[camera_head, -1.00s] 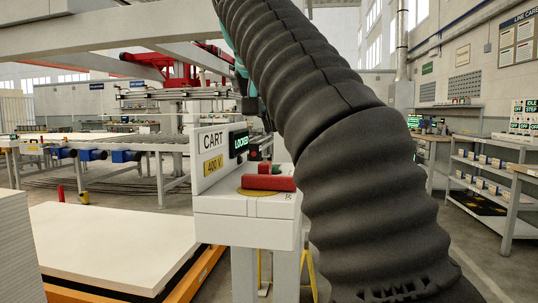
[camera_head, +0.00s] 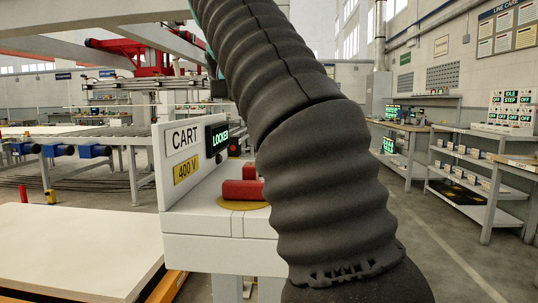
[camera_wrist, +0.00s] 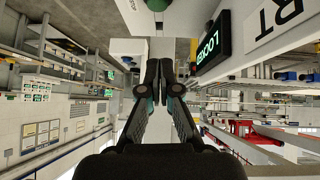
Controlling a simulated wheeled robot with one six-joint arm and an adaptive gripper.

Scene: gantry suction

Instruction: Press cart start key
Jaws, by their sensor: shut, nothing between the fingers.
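The cart box (camera_head: 200,250) is a pale console with a plate reading CART (camera_head: 186,137), a yellow 400 V label (camera_head: 186,171) and a dark display reading LOCKED (camera_head: 217,138). A red handle (camera_head: 242,189) sits on a yellow disc on its top. In the wrist view the LOCKED display (camera_wrist: 213,43) is right of my gripper (camera_wrist: 158,72), whose fingers are shut and empty. A round green button (camera_wrist: 158,5) is partly cut off at the top edge, apart from and just beyond the fingertips. My arm hides the console's right side in the head view, and my gripper there.
A low pallet with a white board (camera_head: 80,255) lies at left in front of the console. A roller conveyor (camera_head: 90,138) stands behind. Grey shelving (camera_head: 470,175) and a bench stand at right, with open floor between them and my arm.

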